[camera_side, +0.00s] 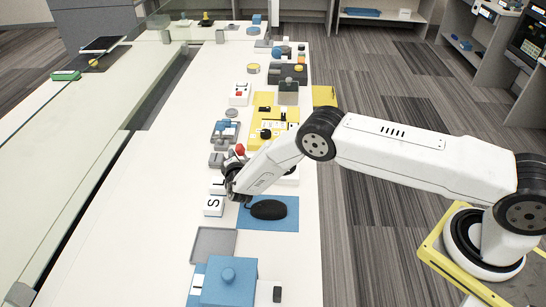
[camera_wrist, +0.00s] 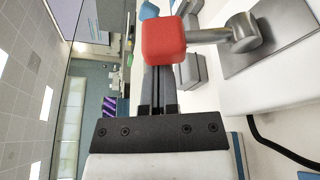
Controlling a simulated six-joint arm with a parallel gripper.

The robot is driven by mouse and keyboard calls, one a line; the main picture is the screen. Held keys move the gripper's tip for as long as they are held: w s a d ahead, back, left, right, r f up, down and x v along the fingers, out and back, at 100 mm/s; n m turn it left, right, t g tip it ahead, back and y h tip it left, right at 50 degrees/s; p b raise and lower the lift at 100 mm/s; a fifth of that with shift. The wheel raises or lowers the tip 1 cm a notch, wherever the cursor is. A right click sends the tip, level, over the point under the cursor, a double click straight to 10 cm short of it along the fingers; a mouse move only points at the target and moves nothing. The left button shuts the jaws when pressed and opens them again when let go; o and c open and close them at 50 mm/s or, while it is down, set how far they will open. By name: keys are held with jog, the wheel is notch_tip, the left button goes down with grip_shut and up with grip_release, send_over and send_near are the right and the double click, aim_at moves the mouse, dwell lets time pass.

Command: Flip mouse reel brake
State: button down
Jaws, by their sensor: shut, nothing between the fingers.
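A lever with a red block-shaped knob (camera_wrist: 165,40) shows large in the wrist view. Its grey metal arm runs right to a round pivot (camera_wrist: 242,32) on a grey plate (camera_wrist: 275,35). My gripper (camera_wrist: 162,75) is shut, with its fingers together and nothing between them. The knob overlaps the fingertips in the picture; I cannot tell whether they touch. In the side view the red knob (camera_side: 240,149) shows just above my dark gripper (camera_side: 231,180), and my wrist hides most of the lever's base. A black mouse (camera_side: 268,209) lies on a blue mat (camera_side: 284,222).
A white block with a letter S (camera_side: 213,205) stands left of the mat. A grey tray (camera_side: 213,243) and a blue box (camera_side: 229,283) are nearer the camera. Yellow-based devices (camera_side: 265,107) and other fixtures crowd the far bench.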

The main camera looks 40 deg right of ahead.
aim_at(240, 151)
jog(key=shift+s+d+r+m, duration=0.25)
jog(key=shift+m, duration=0.25)
dwell(0.3)
jog(key=shift+s+d+r+m+t, duration=0.2)
jog(key=shift+s+d+m+t, duration=0.15)
jog(key=shift+m, duration=0.35)
jog(key=shift+s+d+r+m+t, duration=0.25)
jog(key=shift+s+d+m+t, duration=0.15)
jog(key=shift+m, duration=0.6)
jog(key=m, duration=0.1)
jog(key=s+d+m+h, duration=0.1)
jog(key=m+t, duration=0.1)
jog(key=m, duration=0.1)
jog(key=shift+s+d+r, duration=0.15)
jog(key=shift+s+d, duration=0.4)
jog(key=shift+s, duration=0.1)
jog(key=shift+f+v, duration=0.15)
jog(key=shift+v, duration=2.35)
jog(key=shift+f+v, duration=0.15)
jog(key=shift+v, duration=2.3)
jog(key=shift+a, duration=0.1)
